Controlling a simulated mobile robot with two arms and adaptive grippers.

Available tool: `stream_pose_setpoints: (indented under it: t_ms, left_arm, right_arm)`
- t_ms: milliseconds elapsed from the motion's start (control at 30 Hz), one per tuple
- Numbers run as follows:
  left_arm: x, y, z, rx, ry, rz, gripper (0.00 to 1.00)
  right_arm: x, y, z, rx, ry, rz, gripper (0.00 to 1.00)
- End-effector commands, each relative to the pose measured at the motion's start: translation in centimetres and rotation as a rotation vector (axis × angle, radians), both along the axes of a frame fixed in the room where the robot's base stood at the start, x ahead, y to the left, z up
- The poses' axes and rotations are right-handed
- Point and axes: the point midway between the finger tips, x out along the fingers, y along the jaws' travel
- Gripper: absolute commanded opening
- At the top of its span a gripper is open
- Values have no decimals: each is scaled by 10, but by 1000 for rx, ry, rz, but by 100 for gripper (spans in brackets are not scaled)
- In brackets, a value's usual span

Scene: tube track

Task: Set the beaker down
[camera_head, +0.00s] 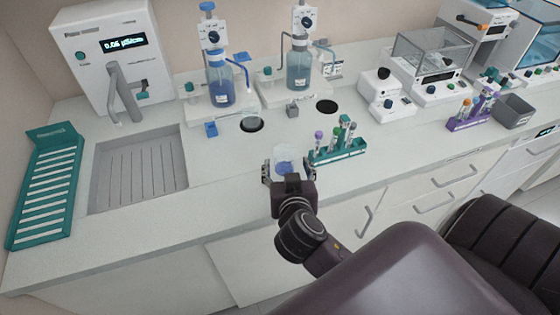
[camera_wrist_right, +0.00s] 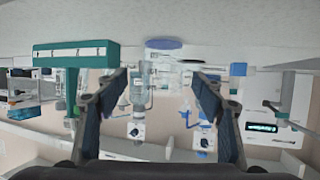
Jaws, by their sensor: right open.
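A clear beaker (camera_head: 284,158) with blue liquid in its bottom stands on the white counter near its front edge. It also shows in the right wrist view (camera_wrist_right: 164,44), where the picture is upside down and the blue liquid lies close to the counter. My right gripper (camera_head: 287,171) is at the beaker's near side, with one finger on its left and one on its right. In the wrist view the fingers (camera_wrist_right: 160,80) are spread wide, with gaps to the glass. My left gripper is in no view.
A green tube rack (camera_head: 340,152) stands close to the right of the beaker. Black round spots (camera_head: 327,106) and two bottle dispensers (camera_head: 220,90) are behind. A sink (camera_head: 138,175) and a green rack (camera_head: 45,195) are at left. The counter's front edge is near.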

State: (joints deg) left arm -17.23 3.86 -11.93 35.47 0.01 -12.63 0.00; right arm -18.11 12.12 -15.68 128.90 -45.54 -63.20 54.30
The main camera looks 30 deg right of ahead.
Motion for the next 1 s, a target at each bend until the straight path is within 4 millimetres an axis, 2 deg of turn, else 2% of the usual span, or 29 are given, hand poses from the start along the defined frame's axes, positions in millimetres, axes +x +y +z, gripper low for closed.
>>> stream_pose_setpoints:
  t_ms: [167, 400, 700, 1000]
  left_arm:
    - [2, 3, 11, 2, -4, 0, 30]
    - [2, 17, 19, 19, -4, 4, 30]
    - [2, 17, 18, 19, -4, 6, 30]
    - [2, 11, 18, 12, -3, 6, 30]
  right_arm:
    - [15, -8, -9, -6, 1, 2, 62]
    - [35, -19, -23, -2, 1, 2, 62]
    - [38, -21, -26, 0, 0, 2, 62]
    - [38, -21, -26, 0, 0, 2, 30]
